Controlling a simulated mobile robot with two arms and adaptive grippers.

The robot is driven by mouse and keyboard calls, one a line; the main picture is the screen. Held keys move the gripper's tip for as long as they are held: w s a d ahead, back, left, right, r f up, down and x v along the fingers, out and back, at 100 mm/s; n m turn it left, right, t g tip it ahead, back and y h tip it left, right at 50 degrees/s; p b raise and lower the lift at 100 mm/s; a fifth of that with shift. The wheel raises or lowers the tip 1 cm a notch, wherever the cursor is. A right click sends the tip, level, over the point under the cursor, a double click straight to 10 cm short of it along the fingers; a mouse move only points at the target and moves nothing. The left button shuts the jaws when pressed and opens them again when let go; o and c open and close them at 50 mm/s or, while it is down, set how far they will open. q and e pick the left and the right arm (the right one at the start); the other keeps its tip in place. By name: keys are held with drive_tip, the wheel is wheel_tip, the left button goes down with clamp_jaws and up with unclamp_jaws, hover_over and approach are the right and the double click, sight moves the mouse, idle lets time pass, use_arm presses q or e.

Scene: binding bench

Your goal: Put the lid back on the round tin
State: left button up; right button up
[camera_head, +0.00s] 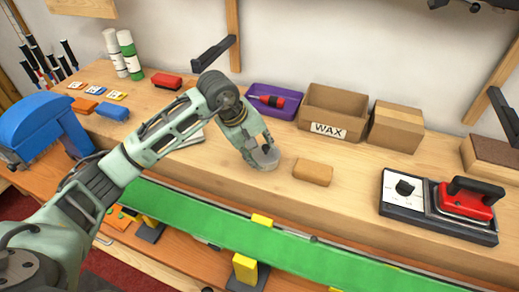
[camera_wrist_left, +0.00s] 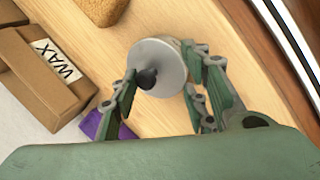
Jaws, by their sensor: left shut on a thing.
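A grey round lid with a dark knob (camera_wrist_left: 150,62) shows between the fingers of my left gripper (camera_wrist_left: 162,78) in the left wrist view. In the head view my left gripper (camera_head: 258,147) reaches down at the middle of the bench, shut on the grey round piece (camera_head: 266,160). This piece is low over the wood. A paler side shows along the lid's edge, but I cannot tell whether the round tin is under it or how they touch. My right gripper is not in view.
A tan block (camera_head: 313,172) lies just right of the gripper. Behind are a purple tray (camera_head: 284,113), a WAX box (camera_head: 333,112) and a brown box (camera_head: 397,127). A red iron (camera_head: 467,199) stands at right. A green rail (camera_head: 215,224) runs along the front.

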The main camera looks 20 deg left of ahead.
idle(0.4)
use_arm(q)
drive_tip(key=o, duration=1.1)
drive_tip(key=o, duration=0.5)
drive_tip(key=shift+r+p, duration=1.4)
drive_tip(key=shift+r, duration=2.1)
drive_tip(key=shift+c, duration=0.2)
